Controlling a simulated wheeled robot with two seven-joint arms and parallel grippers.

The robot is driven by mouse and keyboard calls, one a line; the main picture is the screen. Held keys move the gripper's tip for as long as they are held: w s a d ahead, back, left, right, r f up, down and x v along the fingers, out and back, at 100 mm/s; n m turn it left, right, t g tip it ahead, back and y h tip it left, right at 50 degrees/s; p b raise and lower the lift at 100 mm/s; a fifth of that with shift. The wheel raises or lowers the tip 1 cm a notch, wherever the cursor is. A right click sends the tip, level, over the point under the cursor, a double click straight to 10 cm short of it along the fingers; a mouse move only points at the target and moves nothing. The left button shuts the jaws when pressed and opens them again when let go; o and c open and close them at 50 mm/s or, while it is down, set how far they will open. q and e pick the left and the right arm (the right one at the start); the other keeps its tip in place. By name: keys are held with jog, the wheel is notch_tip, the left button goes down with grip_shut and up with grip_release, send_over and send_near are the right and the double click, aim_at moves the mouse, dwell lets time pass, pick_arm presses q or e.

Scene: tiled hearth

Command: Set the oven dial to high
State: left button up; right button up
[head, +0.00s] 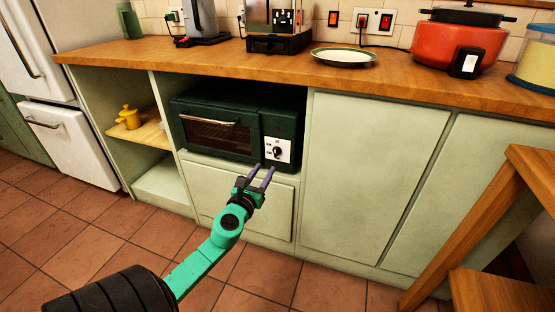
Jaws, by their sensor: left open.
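The dark green oven (219,125) sits in an open bay under the counter, its door closed with a metal handle across it. Its dial (278,151) is a small black knob on a white plate at the oven's lower right front. The dial's markings are too small to read. My left gripper (263,172) is open and empty, with two purple fingers pointing up toward the oven. In the picture its fingertips are just below and left of the dial plate. I cannot tell how far they are from the oven face. My right gripper is not in view.
Wooden counter (260,62) above holds a plate (343,57), a red cooker (455,45) and other appliances. A yellow pot (129,117) is on the left shelf. A wooden stool (485,215) stands at the right. Tiled floor (265,275) in front is clear.

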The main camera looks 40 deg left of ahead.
aim_at(275, 153)
pick_arm(q)
jog(key=b+x, duration=0.1)
jog(key=x, duration=0.7)
jog(key=shift+s+f, duration=0.1)
jog(key=shift+w+a, duration=0.15)
jog(key=shift+w, duration=0.3)
grip_shut()
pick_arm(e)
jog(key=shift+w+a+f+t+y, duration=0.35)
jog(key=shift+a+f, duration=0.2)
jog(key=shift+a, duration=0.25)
